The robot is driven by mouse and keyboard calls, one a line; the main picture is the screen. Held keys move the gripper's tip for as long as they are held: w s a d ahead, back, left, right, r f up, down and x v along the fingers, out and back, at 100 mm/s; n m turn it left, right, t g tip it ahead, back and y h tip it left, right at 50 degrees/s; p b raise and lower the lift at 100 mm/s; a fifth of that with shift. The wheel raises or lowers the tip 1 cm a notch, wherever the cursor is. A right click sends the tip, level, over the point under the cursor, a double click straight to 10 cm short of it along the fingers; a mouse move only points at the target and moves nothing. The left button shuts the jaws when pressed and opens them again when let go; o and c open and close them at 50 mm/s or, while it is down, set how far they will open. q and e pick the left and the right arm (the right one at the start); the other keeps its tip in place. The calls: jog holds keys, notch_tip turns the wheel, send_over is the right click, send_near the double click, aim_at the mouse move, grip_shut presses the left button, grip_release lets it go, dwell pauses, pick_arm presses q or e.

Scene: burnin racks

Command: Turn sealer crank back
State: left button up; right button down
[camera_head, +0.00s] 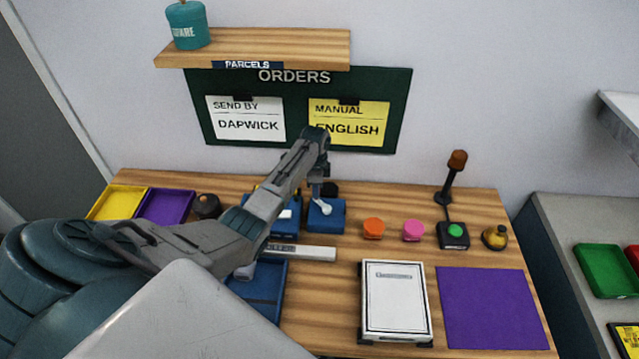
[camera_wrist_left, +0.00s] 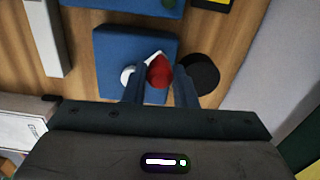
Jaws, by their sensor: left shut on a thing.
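The sealer is a blue box (camera_head: 334,224) near the back middle of the table; it fills the middle of the left wrist view (camera_wrist_left: 112,52). Its crank has a white arm (camera_wrist_left: 150,57) and a red knob (camera_wrist_left: 158,72), seen in the left wrist view. A white part of it (camera_head: 325,209) shows in the head view. My left gripper (camera_wrist_left: 162,82) points down over the box, with its two fingers on either side of the red knob, shut on it. In the head view the fingers and the knob are largely hidden by the wrist. My right gripper is not in view.
An orange piece (camera_head: 372,229) and a pink piece (camera_head: 412,231) stand to the right. A black round thing (camera_wrist_left: 200,75) is close beside the right finger. A white framed panel (camera_head: 396,300) and a purple mat (camera_head: 490,310) lie in front. The orders board (camera_head: 300,90) hangs behind.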

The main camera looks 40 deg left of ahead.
pick_arm(q)
jog(key=s+n, duration=0.1)
jog(key=n, duration=0.1)
jog(key=s+n, duration=0.1)
jog(key=n, duration=0.1)
jog(key=shift+r, duration=0.1)
jog(key=shift+s+d+n, duration=0.15)
jog(key=shift+s+n, duration=0.25)
jog(key=shift+n, duration=0.65)
jog(key=shift+s+d+n, duration=0.15)
jog(key=shift+s+n, duration=0.2)
jog(key=shift+n, duration=0.7)
jog(key=o, duration=1)
jog(key=shift+s+d, duration=0.1)
jog(key=shift+r, duration=0.1)
